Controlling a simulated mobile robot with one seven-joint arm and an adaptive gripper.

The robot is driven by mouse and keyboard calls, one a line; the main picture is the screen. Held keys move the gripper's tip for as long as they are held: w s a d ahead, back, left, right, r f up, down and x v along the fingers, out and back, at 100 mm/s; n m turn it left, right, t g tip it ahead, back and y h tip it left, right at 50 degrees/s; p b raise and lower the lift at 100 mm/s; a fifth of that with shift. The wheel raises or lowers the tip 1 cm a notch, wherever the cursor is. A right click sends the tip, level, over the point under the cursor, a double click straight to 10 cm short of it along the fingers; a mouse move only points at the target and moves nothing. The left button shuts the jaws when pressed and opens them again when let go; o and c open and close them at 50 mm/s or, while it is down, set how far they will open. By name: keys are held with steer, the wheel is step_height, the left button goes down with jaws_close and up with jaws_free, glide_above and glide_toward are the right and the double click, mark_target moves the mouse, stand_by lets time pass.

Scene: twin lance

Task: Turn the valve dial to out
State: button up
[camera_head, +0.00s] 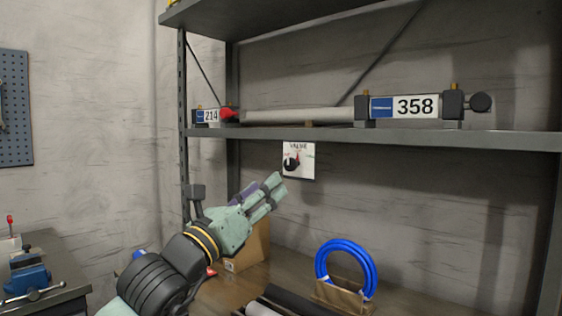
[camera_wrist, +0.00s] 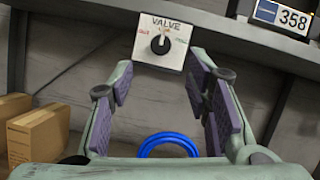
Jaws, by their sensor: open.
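The valve plate (camera_head: 309,173) is a small white square panel marked VALVE, below the front edge of the shelf. Its round black dial (camera_head: 291,163) has a pale pointer mark. In the wrist view the plate (camera_wrist: 144,57) is ahead, and the dial (camera_wrist: 158,45) shows its mark pointing roughly up. Small reddish lettering is left of the dial and greenish lettering is right; I cannot read it surely. My gripper (camera_head: 277,187) is open and empty, below and left of the plate in the head view. In the wrist view its fingers (camera_wrist: 160,82) are spread, with the dial between and beyond them.
The shelf (camera_head: 400,137) above the plate carries a long grey tube (camera_head: 300,116) between holders labelled 214 and 358. A blue hose coil (camera_head: 322,262) stands on the lower shelf. Cardboard boxes (camera_wrist: 40,132) are at left. A workbench with a blue vise (camera_head: 27,281) is far left.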

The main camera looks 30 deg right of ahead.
mark_target(288, 166)
steer(key=p+x, duration=0.3)
steer(key=x, duration=0.5)
steer(key=shift+d+r, duration=0.2)
steer(key=shift+d, duration=0.05)
steer(key=shift+w+d, duration=0.2)
steer(key=shift+d, duration=0.1)
jaws_close()
